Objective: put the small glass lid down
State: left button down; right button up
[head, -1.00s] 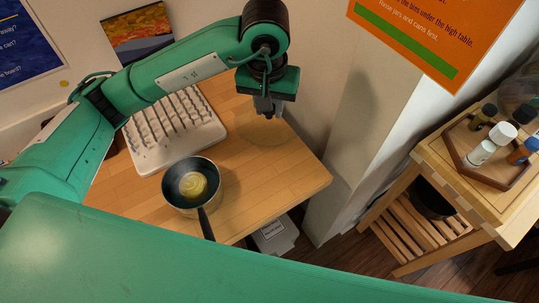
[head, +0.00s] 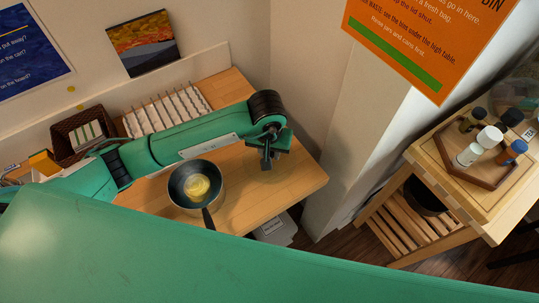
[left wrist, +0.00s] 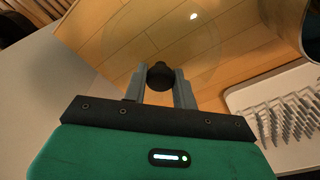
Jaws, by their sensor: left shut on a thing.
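My left gripper (head: 266,163) is over the right part of the wooden table (head: 292,182). In the left wrist view my left gripper (left wrist: 160,82) is shut on the black knob of the small glass lid (left wrist: 180,40). The clear round lid spreads out beyond the fingers, with the wood grain showing through it. In the head view the lid is hardly visible. I cannot tell whether its rim touches the table. A dark pan (head: 178,187) with yellow contents stands on the table to the left of the gripper. My right gripper is not in view.
A white pegged rack (head: 185,103) stands at the table's back, partly behind my left arm. A brown basket (head: 68,143) is at the left. A wooden cart (head: 421,153) with a tray of bottles stands right, across a gap. Bare table lies around the gripper.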

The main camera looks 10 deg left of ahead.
pick_arm(q)
jog(key=shift+f+p, duration=0.75)
jog(key=shift+f, duration=1.3)
jog(key=shift+f+b, duration=0.2)
jog(key=shift+b, duration=0.1)
jog(key=c, duration=1.1)
grip_release()
jog(key=shift+r, duration=0.15)
jog(key=shift+r+p, duration=0.15)
jog(key=shift+p, duration=0.15)
jog(key=r+b, duration=0.1)
jog(key=r, duration=0.2)
jog(key=r+b, duration=0.2)
jog(key=r, duration=0.2)
jog(key=s+r+b, duration=0.1)
jog(key=r+b, duration=0.1)
jog(key=r, duration=0.1)
jog(key=shift+s+r, duration=0.1)
jog(key=shift+r, duration=0.05)
jog(key=shift+s+r, duration=0.1)
jog(key=shift+r, duration=0.6)
